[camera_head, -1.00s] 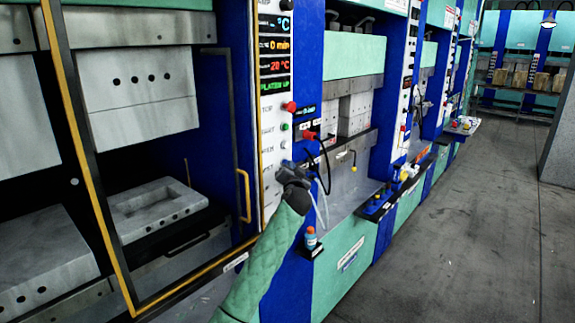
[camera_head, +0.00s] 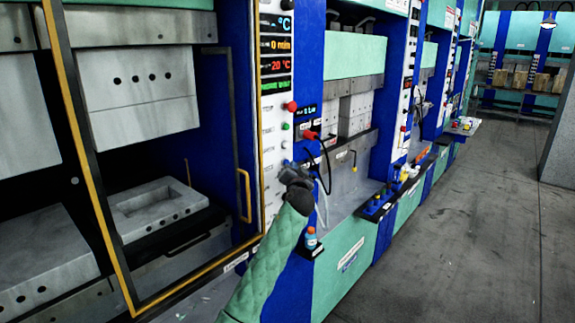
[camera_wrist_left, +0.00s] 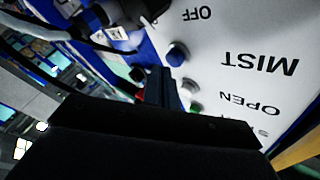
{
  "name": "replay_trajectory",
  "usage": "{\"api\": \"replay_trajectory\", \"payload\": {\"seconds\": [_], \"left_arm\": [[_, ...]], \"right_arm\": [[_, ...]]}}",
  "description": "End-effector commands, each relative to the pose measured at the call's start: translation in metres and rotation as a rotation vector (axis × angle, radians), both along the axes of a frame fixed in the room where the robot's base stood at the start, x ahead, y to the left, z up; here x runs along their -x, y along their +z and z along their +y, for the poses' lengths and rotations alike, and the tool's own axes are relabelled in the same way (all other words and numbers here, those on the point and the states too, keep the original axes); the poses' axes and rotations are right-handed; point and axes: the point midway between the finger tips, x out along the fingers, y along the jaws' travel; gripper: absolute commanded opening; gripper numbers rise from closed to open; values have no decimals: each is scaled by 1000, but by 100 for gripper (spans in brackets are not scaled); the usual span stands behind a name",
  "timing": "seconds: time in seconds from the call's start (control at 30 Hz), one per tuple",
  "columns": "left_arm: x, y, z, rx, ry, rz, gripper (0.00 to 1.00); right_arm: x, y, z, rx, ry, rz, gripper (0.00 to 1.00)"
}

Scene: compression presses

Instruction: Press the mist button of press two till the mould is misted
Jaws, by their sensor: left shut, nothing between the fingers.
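The press's white control panel (camera_head: 274,150) carries a column of buttons. In the left wrist view the label MIST (camera_wrist_left: 260,64) appears upside down, beside a blue button (camera_wrist_left: 178,54). My left gripper (camera_head: 290,172) is shut and empty in front of the lower panel. In the wrist view its fingertips (camera_wrist_left: 158,76) are close to the blue button; whether they touch it I cannot tell. The lower mould block (camera_head: 155,208), grey with a rectangular cavity, lies inside the open press. No mist shows over it.
A yellow-edged door frame (camera_head: 92,190) with a yellow handle (camera_head: 245,195) stands left of the panel. Black cables (camera_head: 326,165) hang to the right of my gripper. A small bottle (camera_head: 311,238) stands on a ledge below. The grey floor (camera_head: 470,230) at right is clear.

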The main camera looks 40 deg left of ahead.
Motion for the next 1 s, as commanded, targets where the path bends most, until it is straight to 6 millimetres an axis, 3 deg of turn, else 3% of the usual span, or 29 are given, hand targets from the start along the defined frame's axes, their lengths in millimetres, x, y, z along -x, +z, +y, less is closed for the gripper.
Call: {"api": "replay_trajectory", "payload": {"seconds": [0.3, 0.47, 1.0], "left_arm": [[0, -3, -4, 0, 0, 0, 0], [0, -4, -6, 0, -1, 1, 0], [3, -8, -45, 1, -1, 0, 0]], "right_arm": [[2, -3, -2, 2, -2, 1, 0], [2, -7, -19, 18, -3, 11, 0], [4, -18, -19, 18, -1, 11, 0]]}}
